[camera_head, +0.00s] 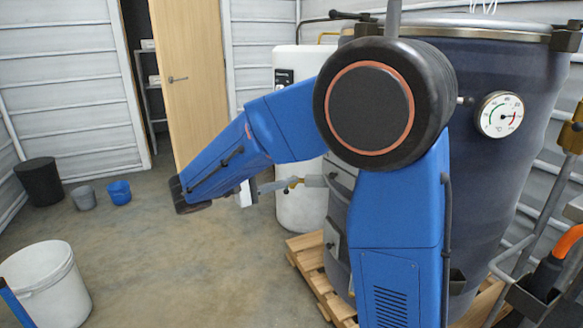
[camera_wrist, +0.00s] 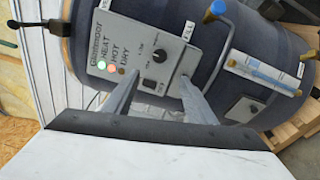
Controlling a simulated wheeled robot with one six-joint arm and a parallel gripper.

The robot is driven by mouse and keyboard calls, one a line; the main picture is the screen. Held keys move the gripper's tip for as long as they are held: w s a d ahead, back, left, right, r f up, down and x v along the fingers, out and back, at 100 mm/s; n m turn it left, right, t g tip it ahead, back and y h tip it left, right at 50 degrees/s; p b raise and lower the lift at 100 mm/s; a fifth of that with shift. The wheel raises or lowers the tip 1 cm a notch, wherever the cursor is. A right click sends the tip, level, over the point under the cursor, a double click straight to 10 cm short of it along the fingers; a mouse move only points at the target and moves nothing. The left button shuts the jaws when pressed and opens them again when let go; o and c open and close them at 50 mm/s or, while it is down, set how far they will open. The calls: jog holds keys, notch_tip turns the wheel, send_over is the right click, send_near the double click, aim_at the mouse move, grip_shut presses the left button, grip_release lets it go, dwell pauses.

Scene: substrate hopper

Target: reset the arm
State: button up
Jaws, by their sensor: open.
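My blue arm (camera_head: 398,230) is bent across the front of the dark hopper (camera_head: 500,160) in the head view, its forearm reaching left. In the wrist view my gripper (camera_wrist: 160,82) has its two grey fingers apart, with nothing between them. The fingers point at a grey control panel (camera_wrist: 146,42) on the hopper. The panel has a round knob, a switch and small lamps marked HEAT, HOT and DRY. The HEAT and HOT lamps look lit; DRY looks dim. Whether the fingertips touch the panel cannot be told. The fingers are not clear in the head view.
A dial thermometer (camera_head: 500,114) is on the hopper, which stands on a wooden pallet (camera_head: 306,268). A white tank (camera_head: 297,212) stands behind my arm. A white bucket (camera_head: 45,285) and several smaller containers are on the left. Floor between them and the pallet is clear.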

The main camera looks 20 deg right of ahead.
dwell(0.4)
jog(key=s+d+f+g+y, duration=0.1)
jog(key=s+d+f+y, duration=0.2)
jog(key=s, duration=0.3)
jog(key=s+d+f+m+g+y, duration=0.1)
jog(key=s+d+f+y, duration=0.15)
jog(key=s, duration=0.25)
jog(key=s+d+f+g+y, duration=0.1)
jog(key=s+d+f+y, duration=0.25)
jog(key=s, duration=0.25)
jog(key=s+a+f+m+t+y, duration=0.1)
jog(key=s+a+f+t+y, duration=0.1)
jog(key=s+a+y, duration=0.1)
jog(key=s+a+f+m+t+y, duration=0.1)
jog(key=s+a+f+t+y, duration=0.2)
jog(key=s, duration=0.5)
jog(key=a+y, duration=0.1)
jog(key=y, duration=0.1)
jog(key=shift+a+m+y, duration=0.2)
jog(key=shift+m+y, duration=0.2)
